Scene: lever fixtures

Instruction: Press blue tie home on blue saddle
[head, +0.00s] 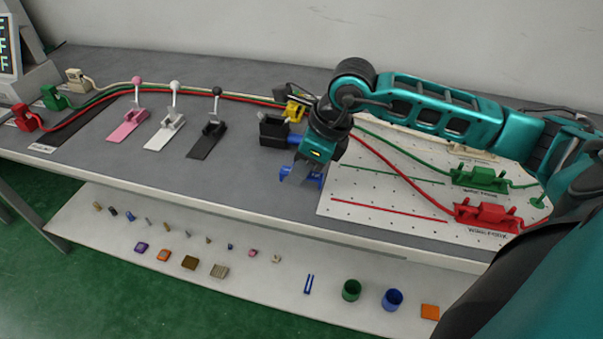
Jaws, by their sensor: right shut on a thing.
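My right gripper (309,169) points down over the grey table, at the left edge of the white pegboard. It is shut on a blue piece (288,173), which looks like the blue tie. The gripper hides part of this piece. Another blue part (296,140) shows just behind the gripper, beside a black block; it may be the blue saddle, but its shape is mostly covered. I cannot tell whether the two blue parts touch. My left gripper is not in view.
The white pegboard (352,203) carries a green fixture (480,179) and a red fixture (485,214) with cables. Pink (128,124), white (166,130) and black (207,140) lever fixtures stand left. A black block (273,131) and yellow part (294,111) are close to the gripper.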

